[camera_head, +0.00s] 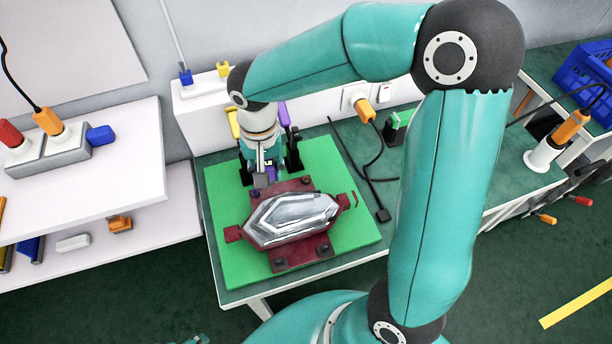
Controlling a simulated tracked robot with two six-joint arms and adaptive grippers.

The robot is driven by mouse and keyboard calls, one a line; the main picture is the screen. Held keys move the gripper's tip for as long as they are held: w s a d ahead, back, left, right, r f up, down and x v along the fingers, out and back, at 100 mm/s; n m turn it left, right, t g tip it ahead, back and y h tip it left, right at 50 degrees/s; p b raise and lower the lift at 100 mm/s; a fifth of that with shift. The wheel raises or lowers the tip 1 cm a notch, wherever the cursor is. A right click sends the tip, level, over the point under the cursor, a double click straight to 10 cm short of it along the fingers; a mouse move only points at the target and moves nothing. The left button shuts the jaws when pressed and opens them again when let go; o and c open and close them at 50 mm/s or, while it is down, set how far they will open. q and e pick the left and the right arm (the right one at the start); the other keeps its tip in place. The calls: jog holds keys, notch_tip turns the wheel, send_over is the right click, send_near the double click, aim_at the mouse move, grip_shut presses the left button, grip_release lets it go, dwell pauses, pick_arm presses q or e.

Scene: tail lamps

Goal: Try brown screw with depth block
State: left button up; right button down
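A tail lamp with a clear faceted lens (290,218) lies in a dark red holder (300,257) on a green mat (222,190). Small dark screw-like heads show near the holder's corners. My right gripper (264,168) points down at the holder's far edge, behind the lens. A small grey block (261,181) and a bluish-purple piece (271,173) show at its fingertips. I cannot tell whether they are held, or whether the fingers are open or shut. I cannot make out a brown screw or say which piece is the depth block.
Yellow (233,122) and purple (284,114) handled tools stand beside my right gripper, close to black uprights. A black cable (372,185) lies right of the mat. A white shelf (110,165) stands left. My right arm hides part of the bench.

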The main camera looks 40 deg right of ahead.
send_over(306, 180)
jog(key=shift+b, duration=0.3)
dwell(0.8)
dwell(1.0)
jog(key=shift+f+b, duration=0.15)
jog(key=shift+b, duration=0.15)
jog(key=shift+f+b, duration=1.2)
jog(key=shift+f, duration=0.15)
jog(key=shift+f+b, duration=0.25)
jog(key=shift+b, duration=0.05)
jog(key=shift+f+b, duration=0.55)
jog(key=c, duration=0.7)
grip_release()
notch_tip(306, 180, up, 12)
